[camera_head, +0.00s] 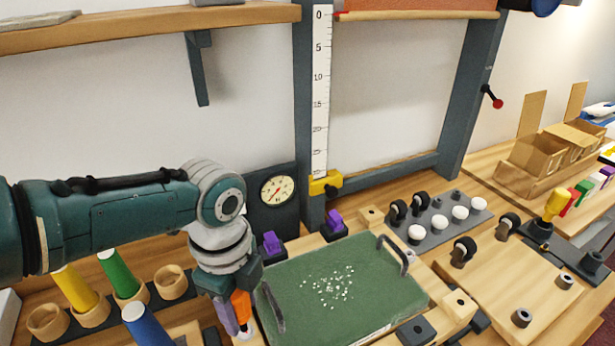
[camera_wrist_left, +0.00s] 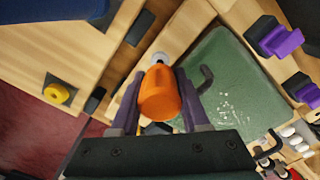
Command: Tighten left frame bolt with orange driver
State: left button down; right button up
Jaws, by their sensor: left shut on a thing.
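My left gripper (camera_head: 240,312) points down at the near left corner of the green tray and is shut on the orange driver (camera_head: 241,302). In the left wrist view the driver's orange handle (camera_wrist_left: 160,98) sits between the two purple-grey fingers. A pale grey round piece (camera_wrist_left: 158,59) shows at the far end of the handle, over the wooden frame (camera_wrist_left: 125,98). It also shows just below the handle in the head view (camera_head: 244,335). I cannot tell whether it is the bolt head or part of the driver, nor whether the driver touches the bolt. My right gripper is not in view.
The green tray (camera_head: 375,300) with white bits and dark handles lies right of the gripper. Purple-topped clamps (camera_head: 271,243) stand behind it. Wooden cups (camera_head: 172,282) with coloured rolls are at left. A yellow-handled tool (camera_head: 555,205) stands at right.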

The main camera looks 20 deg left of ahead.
pick_arm(q)
jog(key=shift+m, duration=0.5)
jog(key=shift+r+p, duration=3.4)
jog(key=shift+p, duration=0.05)
